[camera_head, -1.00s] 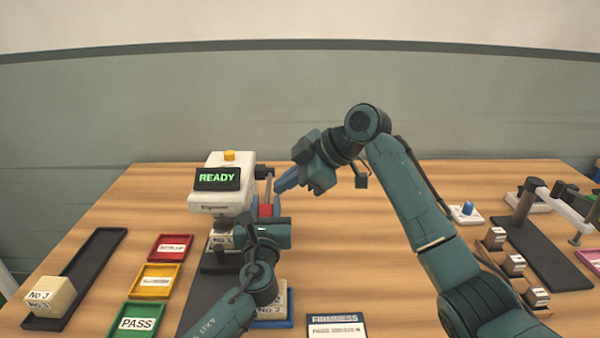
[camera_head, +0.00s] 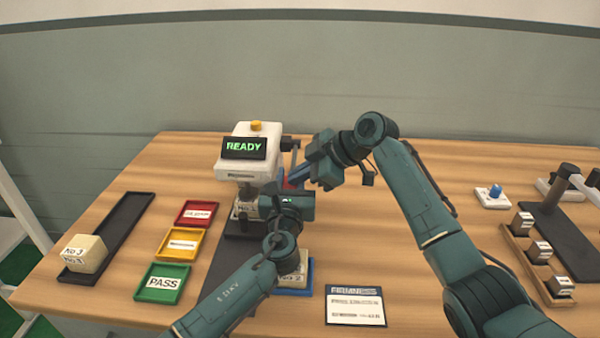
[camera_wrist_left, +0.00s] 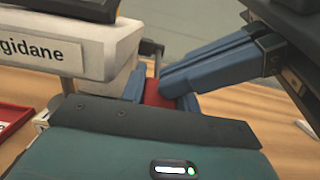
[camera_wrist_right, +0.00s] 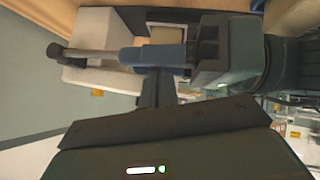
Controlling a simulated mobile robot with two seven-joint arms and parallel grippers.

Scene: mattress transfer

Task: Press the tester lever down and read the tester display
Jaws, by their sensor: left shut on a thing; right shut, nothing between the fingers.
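The white tester (camera_head: 250,160) stands mid-table, its display (camera_head: 244,148) reading READY in green. Its lever, a grey rod (camera_head: 293,160) on the right side, runs down to a red grip (camera_wrist_left: 155,95). My left gripper (camera_head: 284,188) appears shut on that red grip, with blue fingers on both sides in the left wrist view. My right gripper (camera_head: 295,175) is shut and empty, its blue fingertips close against the lever; the right wrist view shows them (camera_wrist_right: 150,57) in line with the rod, hiding its lower end. I cannot tell whether they touch. A pale block (camera_head: 246,210) sits under the tester head, partly hidden.
Red (camera_head: 198,224), yellow (camera_head: 164,243) and green PASS (camera_head: 182,296) trays lie left of the tester. A dark tray (camera_head: 125,215) holds a No 3 block (camera_head: 85,254). A No 2 block (camera_head: 292,281) sits in front. A firmness card (camera_head: 355,320) lies right of it.

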